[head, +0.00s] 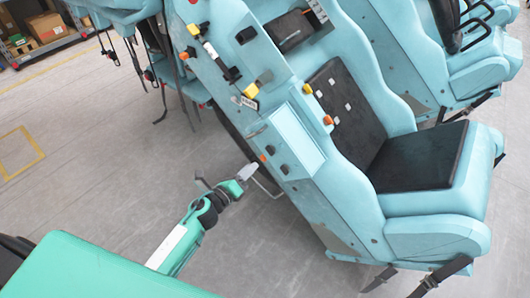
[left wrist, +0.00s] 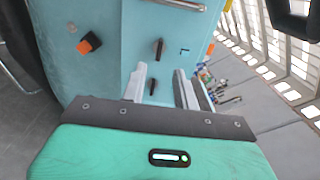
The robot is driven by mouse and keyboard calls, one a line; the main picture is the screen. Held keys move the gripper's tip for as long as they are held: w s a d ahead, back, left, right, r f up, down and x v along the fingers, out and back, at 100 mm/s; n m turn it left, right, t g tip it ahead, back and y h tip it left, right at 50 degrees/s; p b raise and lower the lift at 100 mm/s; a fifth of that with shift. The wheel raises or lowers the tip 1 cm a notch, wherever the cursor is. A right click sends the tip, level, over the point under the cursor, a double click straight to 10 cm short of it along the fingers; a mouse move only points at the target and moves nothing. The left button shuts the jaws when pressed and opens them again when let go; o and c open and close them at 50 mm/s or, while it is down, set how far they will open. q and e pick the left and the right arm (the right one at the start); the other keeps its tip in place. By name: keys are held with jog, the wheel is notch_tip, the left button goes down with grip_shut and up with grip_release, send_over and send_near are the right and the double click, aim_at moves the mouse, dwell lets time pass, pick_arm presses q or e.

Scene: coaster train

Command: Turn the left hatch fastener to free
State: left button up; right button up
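The pale blue side of the coaster car (head: 297,140) carries small dark fasteners; one dark knob (head: 284,169) shows near my left gripper (head: 246,172) in the head view. In the left wrist view, an upright dark fastener (left wrist: 158,49) sits just beyond the fingertips of my left gripper (left wrist: 160,69), roughly centred between them. Another small dark piece (left wrist: 152,87) shows between the fingers. The fingers are spread apart with nothing held, and I see no contact. I cannot tell which fastener is the left hatch one. My right gripper is out of view.
An orange and black knob (left wrist: 89,44) sits left of the fingers on the panel. A metal bar (left wrist: 180,3) crosses the top of the left wrist view. The black seat (head: 420,155) lies right of the panel. Grey floor (head: 90,150) is open on the left.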

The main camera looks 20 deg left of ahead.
aim_at(270, 150)
pick_arm(q)
jog(key=p+x, duration=0.1)
jog(key=x, duration=0.7)
jog(key=shift+w+d, duration=0.1)
jog(key=shift+w, duration=0.2)
grip_shut()
